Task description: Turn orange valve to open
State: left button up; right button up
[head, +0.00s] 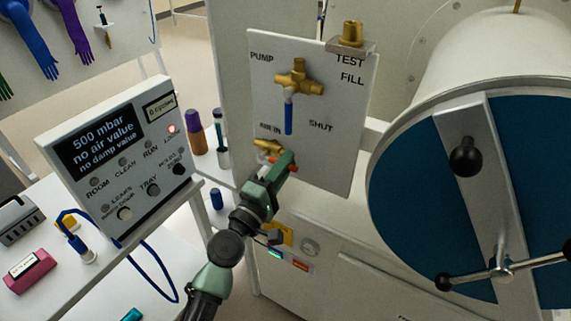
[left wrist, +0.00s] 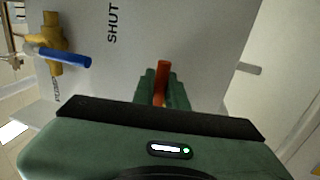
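The orange valve's brass body (head: 268,146) sits low on the white valve panel, beside the AIR IN label and partly hidden by my left gripper. My left gripper (head: 286,163) is at this valve. In the left wrist view the orange handle (left wrist: 162,80) stands between the green fingers, which are close together and look shut on it. Only a small orange end of the handle shows in the head view (head: 293,168). My right gripper is not in view.
A brass valve with a blue handle (head: 288,112) is above my left gripper, its handle pointing down. A brass fitting (head: 351,34) tops the panel (head: 338,150). A round blue chamber door (head: 415,190) stands right. A control box (head: 120,160) stands left, its display reading 500 mbar.

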pick_arm(q)
jog(key=o, duration=0.4)
jog(key=b+v, duration=0.1)
jog(key=v, duration=0.6)
jog(key=shift+s+a+b, duration=0.2)
jog(key=shift+s+b, duration=0.1)
jog(key=shift+b, duration=0.1)
